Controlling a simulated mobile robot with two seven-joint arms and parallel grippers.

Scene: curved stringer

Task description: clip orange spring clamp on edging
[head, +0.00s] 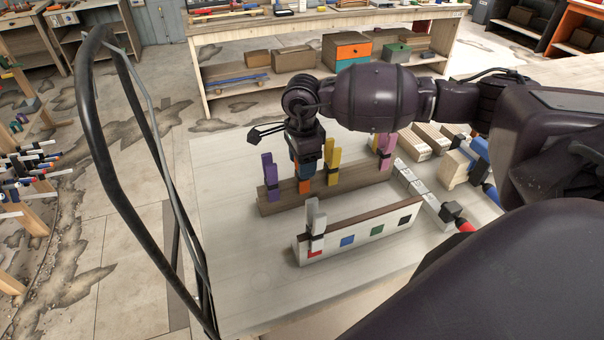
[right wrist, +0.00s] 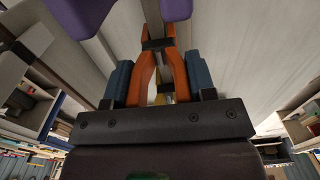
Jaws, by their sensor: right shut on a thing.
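The orange spring clamp (head: 304,186) is at the wooden rail (head: 345,187), between a purple clamp (head: 270,178) and a yellow clamp (head: 333,160). My right gripper (head: 303,168) points down from above and is shut on the orange clamp's handles. In the right wrist view the orange clamp (right wrist: 146,76) stands between the teal finger pads. I cannot tell whether its jaws still touch the rail. The edging, a brown strip on a white block (head: 330,250) with coloured squares, lies in front. A grey clamp (head: 315,222) stands on its left end above the red square. My left gripper is not in view.
A pink clamp (head: 386,147) stands at the rail's right end. White blocks (head: 425,195) and wooden blocks (head: 452,168) lie on the right. The pale tabletop (head: 235,265) is free left of the edging. A workbench (head: 235,100) stands behind.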

